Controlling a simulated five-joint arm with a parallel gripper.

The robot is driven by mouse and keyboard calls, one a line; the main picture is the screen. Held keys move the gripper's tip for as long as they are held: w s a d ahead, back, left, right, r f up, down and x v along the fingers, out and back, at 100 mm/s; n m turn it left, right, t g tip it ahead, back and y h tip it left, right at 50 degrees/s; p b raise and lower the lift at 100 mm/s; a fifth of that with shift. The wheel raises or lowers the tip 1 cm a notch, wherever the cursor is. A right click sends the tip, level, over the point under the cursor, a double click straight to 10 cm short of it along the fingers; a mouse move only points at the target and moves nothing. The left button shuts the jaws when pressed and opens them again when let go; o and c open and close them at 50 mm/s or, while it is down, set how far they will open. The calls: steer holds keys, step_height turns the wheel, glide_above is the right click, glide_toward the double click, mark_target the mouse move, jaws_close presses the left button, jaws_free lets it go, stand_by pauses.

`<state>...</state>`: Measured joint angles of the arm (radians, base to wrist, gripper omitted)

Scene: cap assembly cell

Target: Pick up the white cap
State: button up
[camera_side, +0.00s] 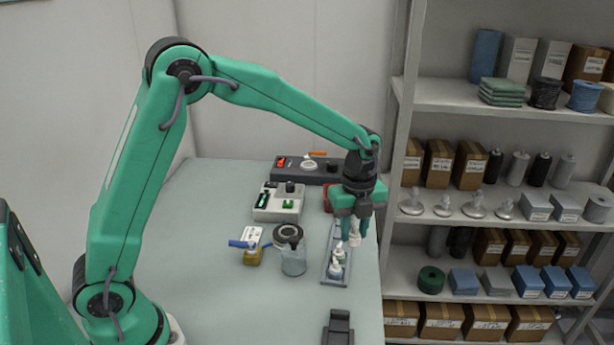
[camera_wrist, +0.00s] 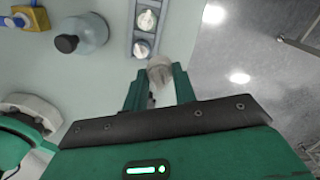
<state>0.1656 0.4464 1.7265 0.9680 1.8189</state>
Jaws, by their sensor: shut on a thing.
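My gripper (camera_side: 354,226) hangs pointing down above the grey tray (camera_side: 328,277) on the right part of the table. It is shut on a white cap (camera_side: 355,240), which sits between the fingertips, above the tray's row. In the wrist view, the fingertips of my gripper (camera_wrist: 157,76) hold the same white cap (camera_wrist: 160,67). Two more white caps (camera_wrist: 146,20) stand in the tray (camera_wrist: 133,34) in the wrist view; they also show below my gripper in the side view (camera_side: 336,269).
A light control box (camera_side: 277,205) and a dark panel (camera_side: 310,174) lie further back. A dark holder (camera_side: 339,325) is at the front. Shelves (camera_side: 500,205) stand right.

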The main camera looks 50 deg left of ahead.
steer(key=shift+s+d+r, duration=0.25)
steer(key=shift+d+r, duration=0.05)
steer(key=shift+d, duration=0.15)
steer(key=shift+s+d+r, duration=0.25)
steer(key=shift+d, duration=0.2)
steer(key=shift+a, duration=0.1)
steer(key=shift+a, duration=0.55)
steer(key=s+a+n, duration=0.3)
steer(key=a+n, duration=0.1)
steer(key=a, duration=1.5)
steer(key=shift+a+f, duration=0.3)
steer(key=shift+f, duration=0.05)
steer(key=shift+f, duration=0.1)
steer(key=shift+f, duration=3.25)
steer(key=shift+f, duration=0.7)
